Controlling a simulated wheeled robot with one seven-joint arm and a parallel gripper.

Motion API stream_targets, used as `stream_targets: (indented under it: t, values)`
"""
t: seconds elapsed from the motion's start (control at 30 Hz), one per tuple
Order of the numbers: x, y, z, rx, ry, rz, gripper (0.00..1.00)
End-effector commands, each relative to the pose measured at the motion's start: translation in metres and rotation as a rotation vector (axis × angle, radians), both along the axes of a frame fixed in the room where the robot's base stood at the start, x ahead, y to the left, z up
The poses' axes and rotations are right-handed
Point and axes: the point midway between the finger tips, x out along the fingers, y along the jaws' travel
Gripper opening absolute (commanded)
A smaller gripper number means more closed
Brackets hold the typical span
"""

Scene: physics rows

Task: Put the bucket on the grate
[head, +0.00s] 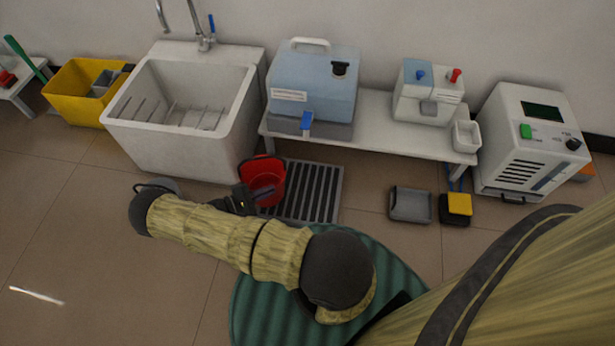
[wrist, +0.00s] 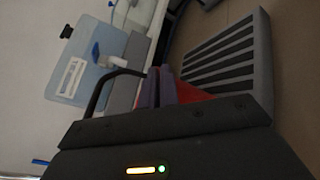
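The red bucket (head: 268,186) with its dark handle is at the left edge of the grey slatted grate (head: 325,192) in the head view. It overlaps the grate's left part, and whether its base touches grate or floor is hidden. My gripper (head: 247,203) is at the bucket's near left side. In the wrist view my gripper's fingers (wrist: 162,88) are close together where the black handle (wrist: 104,86) meets them, and look shut on it. Red bucket wall (wrist: 198,93) shows just behind them. The grate (wrist: 228,58) lies beyond, to the right.
A white sink (head: 180,140) stands behind and left. A low white bench (head: 385,140) with a blue tank (head: 312,85) is right behind the grate. A grey tray (head: 410,205) and a yellow-topped block (head: 457,206) lie to the right. Floor between grate and tray is clear.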

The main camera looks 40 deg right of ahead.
Motion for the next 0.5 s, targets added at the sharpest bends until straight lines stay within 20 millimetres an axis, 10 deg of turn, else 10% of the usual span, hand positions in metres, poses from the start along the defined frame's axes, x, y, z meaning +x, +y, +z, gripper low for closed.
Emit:
stream_targets:
  t: [0.5]
  values:
    - [-0.02,-0.106,-0.002,-0.002,0.001,0.002,0.0]
